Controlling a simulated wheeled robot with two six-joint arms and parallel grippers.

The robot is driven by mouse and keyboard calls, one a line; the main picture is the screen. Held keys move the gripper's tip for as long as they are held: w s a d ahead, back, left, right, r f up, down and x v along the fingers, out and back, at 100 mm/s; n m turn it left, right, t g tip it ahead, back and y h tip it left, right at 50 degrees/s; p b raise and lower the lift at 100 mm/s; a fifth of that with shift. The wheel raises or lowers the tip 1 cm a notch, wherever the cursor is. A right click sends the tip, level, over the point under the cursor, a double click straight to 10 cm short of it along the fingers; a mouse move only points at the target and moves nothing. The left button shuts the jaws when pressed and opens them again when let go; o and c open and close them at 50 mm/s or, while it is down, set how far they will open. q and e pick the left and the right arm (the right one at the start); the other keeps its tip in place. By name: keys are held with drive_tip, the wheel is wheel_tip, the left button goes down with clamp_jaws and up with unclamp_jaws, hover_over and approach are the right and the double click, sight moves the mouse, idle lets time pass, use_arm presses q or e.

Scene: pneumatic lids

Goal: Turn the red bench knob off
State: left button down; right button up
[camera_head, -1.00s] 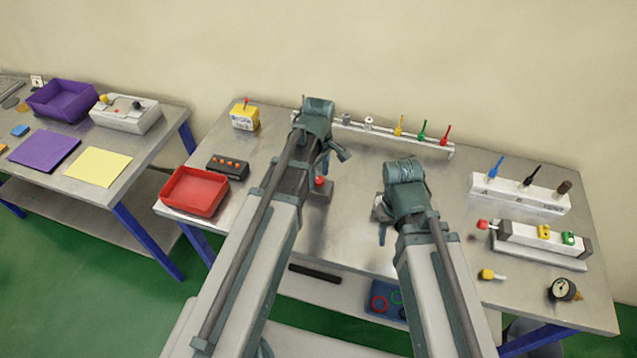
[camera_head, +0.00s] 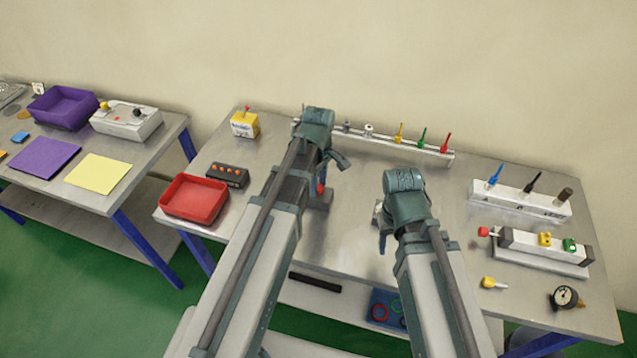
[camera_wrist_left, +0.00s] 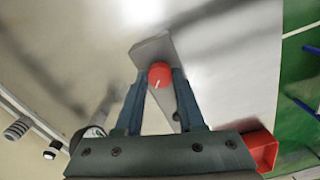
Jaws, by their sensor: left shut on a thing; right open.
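The red bench knob (camera_wrist_left: 159,72) is round, with a thin white mark on its face, on a grey block (camera_wrist_left: 150,47). In the head view the knob (camera_head: 321,187) is partly hidden behind my left wrist, near the middle of the bench. My left gripper (camera_wrist_left: 158,80) has its two dark fingers on either side of the knob, shut on it. My right gripper (camera_head: 381,232) hangs over the bench to the right of the knob, apart from it. It is open, and its fingers are mostly hidden by its wrist.
A red tray (camera_head: 193,217) and a black button box (camera_head: 228,175) lie left of my left arm. A rail (camera_head: 428,150) with coloured levers runs along the back. A valve rack (camera_head: 520,202), a cylinder (camera_head: 540,252) and a gauge (camera_head: 565,297) stand at right.

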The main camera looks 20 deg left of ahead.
use_arm(q)
drive_tip(key=m, duration=0.4)
drive_tip(key=shift+m, duration=0.4)
drive_tip(key=m, duration=0.4)
drive_tip(key=shift+m, duration=0.3)
drive_tip(key=m, duration=0.4)
drive_tip(key=shift+m, duration=2.1)
drive_tip(key=c, duration=0.5)
unclamp_jaws()
